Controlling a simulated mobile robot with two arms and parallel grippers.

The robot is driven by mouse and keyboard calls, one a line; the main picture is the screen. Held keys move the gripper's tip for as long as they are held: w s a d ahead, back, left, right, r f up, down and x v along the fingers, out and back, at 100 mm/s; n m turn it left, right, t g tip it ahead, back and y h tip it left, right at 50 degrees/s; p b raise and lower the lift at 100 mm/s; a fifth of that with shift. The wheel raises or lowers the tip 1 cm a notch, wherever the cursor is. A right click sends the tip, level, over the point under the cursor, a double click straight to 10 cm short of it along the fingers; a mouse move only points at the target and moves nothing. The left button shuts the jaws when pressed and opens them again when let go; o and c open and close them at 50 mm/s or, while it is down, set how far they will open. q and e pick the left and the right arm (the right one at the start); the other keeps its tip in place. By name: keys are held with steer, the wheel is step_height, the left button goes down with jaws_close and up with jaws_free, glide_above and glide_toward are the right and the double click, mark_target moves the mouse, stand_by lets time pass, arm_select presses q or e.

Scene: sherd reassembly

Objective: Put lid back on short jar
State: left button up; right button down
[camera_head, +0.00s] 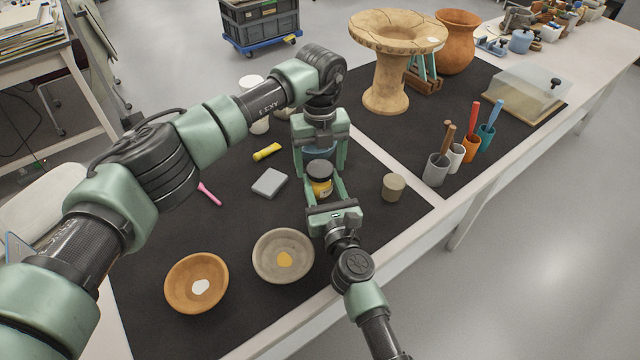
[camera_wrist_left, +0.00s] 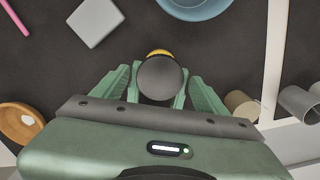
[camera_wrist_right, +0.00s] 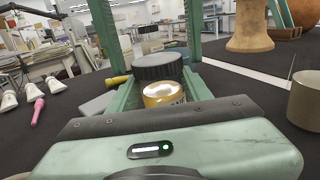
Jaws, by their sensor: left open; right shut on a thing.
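The short yellow jar (camera_head: 321,188) is between the fingers of my right gripper (camera_head: 322,190), which is shut on it; it also shows in the right wrist view (camera_wrist_right: 163,94). The dark round lid (camera_head: 319,168) is at the jar's top; it shows from above in the left wrist view (camera_wrist_left: 162,78) and above the jar in the right wrist view (camera_wrist_right: 158,68). I cannot tell whether it is fully seated. My left gripper (camera_head: 321,172) points down with its open fingers on either side of the lid, apart from it.
A blue bowl (camera_wrist_left: 196,6) is just behind the jar. A grey block (camera_head: 269,183) and yellow tube (camera_head: 267,152) lie left. Two bowls, orange (camera_head: 180,285) and grey (camera_head: 268,255), stand in front. A small tan cylinder (camera_head: 393,187) stands right.

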arm_select(q)
steer(key=shift+f, duration=0.2)
steer(key=shift+c, duration=0.2)
steer(key=c, duration=1.4)
steer(key=m, duration=0.3)
steer(key=shift+m, duration=0.3)
steer(key=o, duration=1.5)
steer(key=shift+o, duration=0.2)
steer(key=shift+r, duration=0.1)
